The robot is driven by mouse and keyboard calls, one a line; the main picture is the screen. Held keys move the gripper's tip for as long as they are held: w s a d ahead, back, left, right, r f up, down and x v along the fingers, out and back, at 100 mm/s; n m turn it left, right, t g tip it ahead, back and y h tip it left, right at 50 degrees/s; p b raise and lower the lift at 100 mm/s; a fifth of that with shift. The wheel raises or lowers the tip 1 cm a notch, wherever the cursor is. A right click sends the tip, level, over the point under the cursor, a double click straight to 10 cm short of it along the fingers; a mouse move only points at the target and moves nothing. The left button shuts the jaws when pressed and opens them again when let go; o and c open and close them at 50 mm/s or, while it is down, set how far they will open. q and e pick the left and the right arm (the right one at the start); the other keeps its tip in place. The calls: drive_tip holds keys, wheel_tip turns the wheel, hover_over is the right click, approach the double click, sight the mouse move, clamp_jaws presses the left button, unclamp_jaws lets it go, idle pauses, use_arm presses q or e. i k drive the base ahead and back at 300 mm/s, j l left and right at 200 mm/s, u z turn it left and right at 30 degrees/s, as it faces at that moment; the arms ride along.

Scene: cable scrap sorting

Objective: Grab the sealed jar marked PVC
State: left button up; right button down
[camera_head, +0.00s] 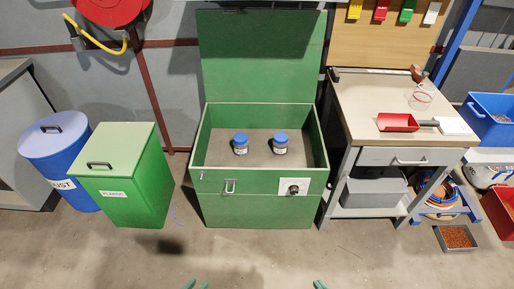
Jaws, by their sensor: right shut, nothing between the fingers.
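Two small jars with blue lids stand upright inside an open green chest (213,188). One is the left jar (240,146) and the other is the right jar (280,145). Each has a pale label on a dark body; the print is too small to read, so I cannot tell which is marked PVC. My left gripper (195,285) shows only its green fingertips at the bottom edge, apart and with nothing seen between them. My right gripper (320,285) shows as one closed green tip at the bottom edge. Both are well short of the chest.
The chest's lid (262,55) stands raised behind it. A green bin (120,180) and a blue drum (62,160) stand at left. A workbench (375,95) with a red scoop (398,122) stands at right. The floor before the chest is clear.

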sight(241, 146)
drive_tip(key=u, duration=0.45)
drive_tip(key=i+l+u, duration=0.7)
drive_tip(key=i+j, duration=0.1)
